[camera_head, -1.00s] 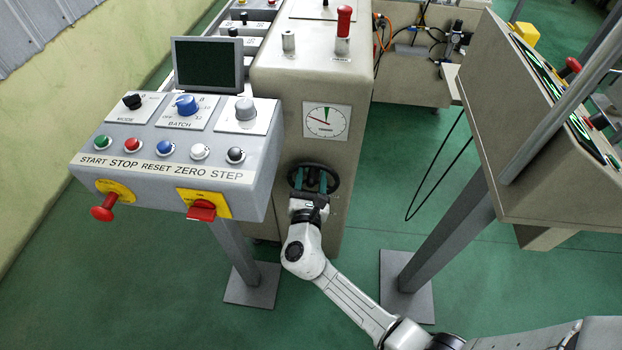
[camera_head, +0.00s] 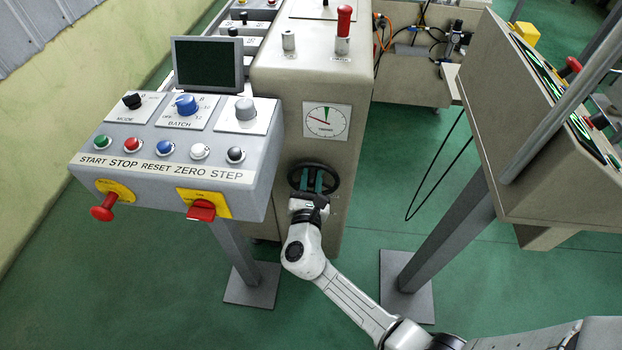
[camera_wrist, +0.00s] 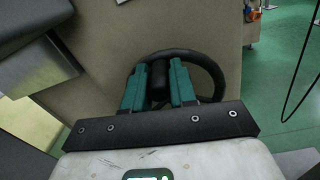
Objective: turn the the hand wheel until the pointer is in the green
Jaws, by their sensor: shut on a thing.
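The black hand wheel (camera_head: 335,178) is on the front of the beige cabinet, below a round white gauge (camera_head: 326,130). The gauge has a green sector at the top. Its red pointer points left and slightly up, outside the green. My gripper (camera_head: 312,180) is at the wheel, with its teal fingers over the wheel's middle. The fingers hide part of the wheel.
A grey control panel (camera_head: 170,160) with buttons and knobs stands close left of the wheel. A slanted beige console (camera_head: 520,150) on a post stands at the right.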

